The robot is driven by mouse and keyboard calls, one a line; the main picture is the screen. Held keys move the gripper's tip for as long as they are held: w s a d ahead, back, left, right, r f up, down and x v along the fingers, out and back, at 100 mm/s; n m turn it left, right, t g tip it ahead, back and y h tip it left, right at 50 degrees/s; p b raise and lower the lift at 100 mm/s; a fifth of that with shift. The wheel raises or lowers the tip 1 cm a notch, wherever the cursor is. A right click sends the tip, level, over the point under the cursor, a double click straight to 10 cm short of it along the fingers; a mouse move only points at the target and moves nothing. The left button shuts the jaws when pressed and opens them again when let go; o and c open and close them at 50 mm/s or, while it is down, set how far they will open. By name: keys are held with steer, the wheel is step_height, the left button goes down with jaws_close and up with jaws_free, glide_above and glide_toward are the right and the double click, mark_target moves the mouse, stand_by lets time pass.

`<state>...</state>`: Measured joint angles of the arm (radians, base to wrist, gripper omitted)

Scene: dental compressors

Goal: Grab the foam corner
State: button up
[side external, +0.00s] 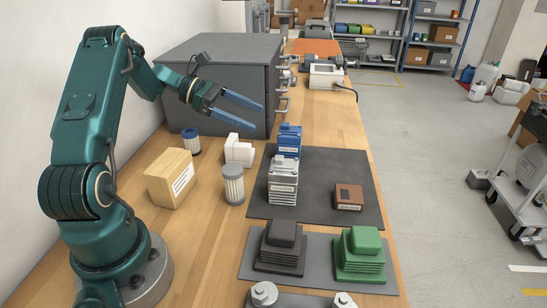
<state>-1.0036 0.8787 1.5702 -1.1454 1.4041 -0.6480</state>
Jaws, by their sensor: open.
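The foam corner (239,150) is a white, stepped block standing on the wooden bench, left of the dark mat and in front of the grey cabinet. My gripper (250,111) has two blue fingers that are spread apart, with nothing between them. It hangs in the air above and slightly right of the foam corner, pointing right, in front of the cabinet. It does not touch the foam corner.
A blue-topped filter (191,142), a grey-white cylinder filter (233,184) and a wooden box (171,178) stand close by. The dark mat (325,205) bears a blue part (289,139), a silver finned part (283,180) and a brown block (349,197). The grey drawer cabinet (220,70) stands behind.

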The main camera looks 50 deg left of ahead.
mark_target(249, 145)
steer(key=shift+s+a+f+n, duration=0.25)
steer(key=shift+a+f, duration=0.1)
steer(key=shift+f, duration=0.15)
steer(key=shift+s+a+f+n, duration=0.15)
steer(key=shift+s+a+f, duration=0.05)
steer(key=shift+a+f, duration=0.2)
step_height(249, 145, down, 4)
steer(key=shift+d+f, duration=0.1)
steer(key=shift+f, duration=0.05)
step_height(249, 145, down, 2)
steer(key=shift+w+d+f, duration=0.1)
steer(key=shift+d+f, duration=0.05)
steer(key=shift+f, duration=0.05)
steer(key=shift+w+d+f, duration=0.15)
steer(key=shift+w+d, duration=0.3)
steer(key=shift+w+d+f, duration=0.25)
steer(key=shift+w+d, duration=0.15)
steer(key=shift+w, duration=0.1)
steer(key=c, duration=1.2)
steer(key=shift+o, duration=0.2)
